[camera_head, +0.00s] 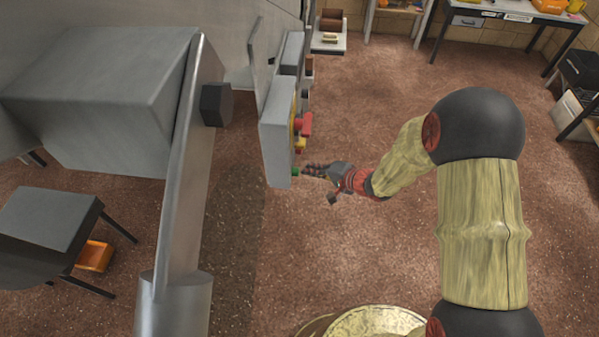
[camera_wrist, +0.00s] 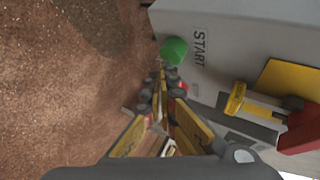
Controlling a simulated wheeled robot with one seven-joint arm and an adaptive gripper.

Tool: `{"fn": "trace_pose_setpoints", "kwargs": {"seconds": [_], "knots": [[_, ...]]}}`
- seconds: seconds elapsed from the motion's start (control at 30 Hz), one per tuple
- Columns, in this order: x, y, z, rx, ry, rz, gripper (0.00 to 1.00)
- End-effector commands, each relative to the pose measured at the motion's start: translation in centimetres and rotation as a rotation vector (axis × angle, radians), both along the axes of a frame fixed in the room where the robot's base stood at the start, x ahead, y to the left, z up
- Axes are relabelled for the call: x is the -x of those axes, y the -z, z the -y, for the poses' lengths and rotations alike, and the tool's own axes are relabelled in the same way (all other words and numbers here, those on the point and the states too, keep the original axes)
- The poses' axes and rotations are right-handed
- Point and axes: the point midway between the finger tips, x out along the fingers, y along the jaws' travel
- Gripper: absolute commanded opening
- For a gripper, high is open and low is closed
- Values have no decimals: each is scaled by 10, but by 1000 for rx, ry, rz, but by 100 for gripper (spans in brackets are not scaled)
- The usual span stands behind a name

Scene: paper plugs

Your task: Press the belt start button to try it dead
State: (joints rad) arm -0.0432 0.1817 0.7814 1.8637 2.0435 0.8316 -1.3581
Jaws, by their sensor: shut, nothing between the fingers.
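The green start button (camera_wrist: 174,50) sits on a grey control box (camera_wrist: 225,40), beside the printed word START. In the head view the green button (camera_head: 295,172) shows at the lower edge of the grey box (camera_head: 276,140). My gripper (camera_wrist: 163,75) is shut and empty, its fingertips right at the button in the wrist view. In the head view my gripper (camera_head: 305,171) reaches in from the right, fingertips at the button. I cannot tell whether they touch it. The button's pressed depth cannot be made out.
A red handle (camera_head: 305,125) on a yellow plate juts from the same box, close above my gripper; the red part (camera_wrist: 302,128) also shows in the wrist view. A large grey machine housing (camera_head: 100,100) stands left. The brown floor right of the box is open.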

Motion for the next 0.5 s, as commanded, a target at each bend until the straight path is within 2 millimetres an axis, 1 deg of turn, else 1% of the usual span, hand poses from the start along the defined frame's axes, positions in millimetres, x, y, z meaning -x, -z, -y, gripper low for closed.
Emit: {"fn": "trace_pose_setpoints", "kwargs": {"seconds": [0.5], "knots": [[0, 0, -4, 0, 0, 0, 0]]}}
